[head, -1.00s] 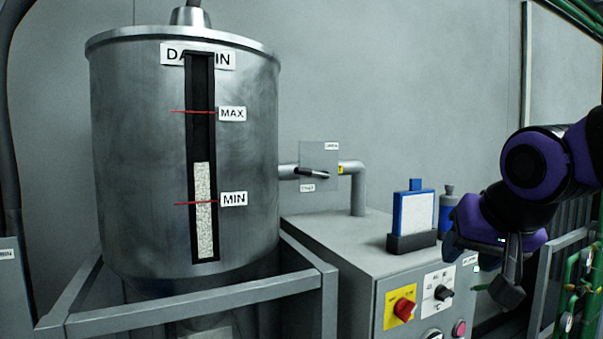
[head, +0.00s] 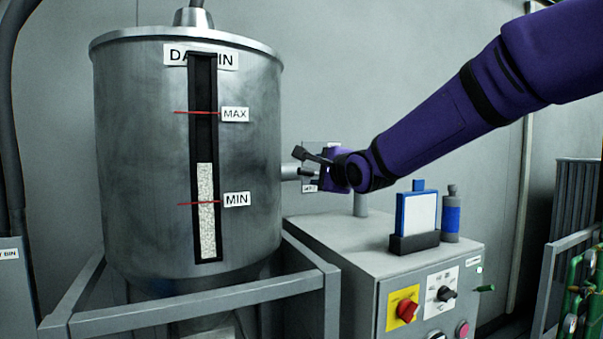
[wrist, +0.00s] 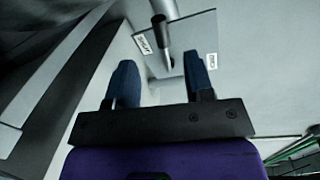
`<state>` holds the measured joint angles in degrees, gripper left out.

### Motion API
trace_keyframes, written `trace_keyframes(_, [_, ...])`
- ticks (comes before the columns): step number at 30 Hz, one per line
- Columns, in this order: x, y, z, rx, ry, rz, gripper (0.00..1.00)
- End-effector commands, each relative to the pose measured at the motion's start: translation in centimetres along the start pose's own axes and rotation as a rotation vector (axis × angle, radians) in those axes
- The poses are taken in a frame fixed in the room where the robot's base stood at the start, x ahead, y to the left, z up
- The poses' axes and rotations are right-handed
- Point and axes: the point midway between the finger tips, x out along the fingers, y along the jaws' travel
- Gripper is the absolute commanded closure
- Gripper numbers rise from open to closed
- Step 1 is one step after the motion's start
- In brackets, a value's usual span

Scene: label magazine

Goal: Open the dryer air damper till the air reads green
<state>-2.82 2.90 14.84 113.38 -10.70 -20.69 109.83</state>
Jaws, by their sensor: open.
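The damper's square grey plate (wrist: 192,42) stands on the pipe beside the bin, with a small label at each of two corners. In the wrist view its dark lever (wrist: 162,38) lies ahead of my fingers, roughly in line with the gap between them, apart from both. My gripper (wrist: 160,82) is open with nothing between its two blue-tipped fingers. In the head view my gripper (head: 318,168) is at the damper and hides most of the plate and the lever. I see no air reading that I can make out.
A steel bin (head: 130,150) with a level window stands left, on a grey frame (head: 200,305). Below my arm is a grey cabinet (head: 345,245) with a red knob (head: 407,311), a blue-framed panel (head: 419,215) and a small blue bottle (head: 451,215).

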Motion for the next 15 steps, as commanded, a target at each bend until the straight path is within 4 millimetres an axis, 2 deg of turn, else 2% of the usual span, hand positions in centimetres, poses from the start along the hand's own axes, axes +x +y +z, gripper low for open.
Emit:
trace_keyframes(5, [2.0,0.1,0.0,0.001,0.000,0.002,0.52])
trace_keyframes(15, [7.5,0.2,0.0,-0.001,0.000,0.004,0.52])
